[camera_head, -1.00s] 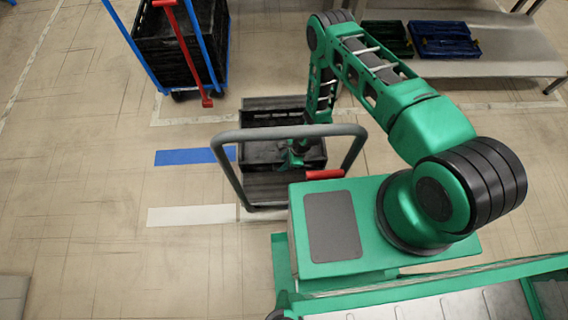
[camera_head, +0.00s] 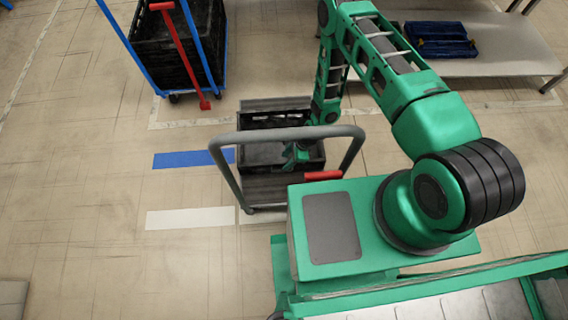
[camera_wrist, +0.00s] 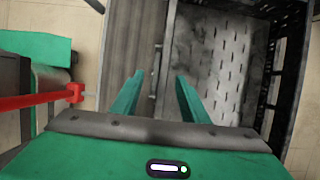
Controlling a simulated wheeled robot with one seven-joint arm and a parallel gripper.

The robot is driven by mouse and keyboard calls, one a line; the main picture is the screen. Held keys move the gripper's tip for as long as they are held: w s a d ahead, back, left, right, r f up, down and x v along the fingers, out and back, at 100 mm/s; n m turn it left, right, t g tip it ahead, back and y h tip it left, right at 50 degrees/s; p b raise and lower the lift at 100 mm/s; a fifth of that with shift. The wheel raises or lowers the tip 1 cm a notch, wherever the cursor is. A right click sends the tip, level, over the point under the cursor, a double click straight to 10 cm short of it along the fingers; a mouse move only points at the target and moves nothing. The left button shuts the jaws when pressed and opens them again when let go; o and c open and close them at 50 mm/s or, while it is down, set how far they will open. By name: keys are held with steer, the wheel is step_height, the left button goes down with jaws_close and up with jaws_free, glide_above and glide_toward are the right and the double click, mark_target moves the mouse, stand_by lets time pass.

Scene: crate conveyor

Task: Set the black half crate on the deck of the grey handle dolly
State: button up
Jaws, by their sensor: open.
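The black half crate (camera_head: 257,155) sits on the deck of the grey handle dolly in the head view. Bare strips of the deck (camera_head: 275,187) show in front of and behind it. The dolly's grey handle (camera_head: 232,178) arches over the near side of the crate. My gripper (camera_head: 296,155) is at the crate's right part, partly hidden by the handle.
A blue-framed cart (camera_head: 222,60) with a red handle (camera_head: 180,50) holds black crates at the upper left. A low grey table (camera_head: 500,55) with a blue crate (camera_head: 440,40) stands at the upper right.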

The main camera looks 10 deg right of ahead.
steer(key=v, duration=0.5)
steer(key=shift+d+r, duration=0.1)
steer(key=shift+r, duration=0.25)
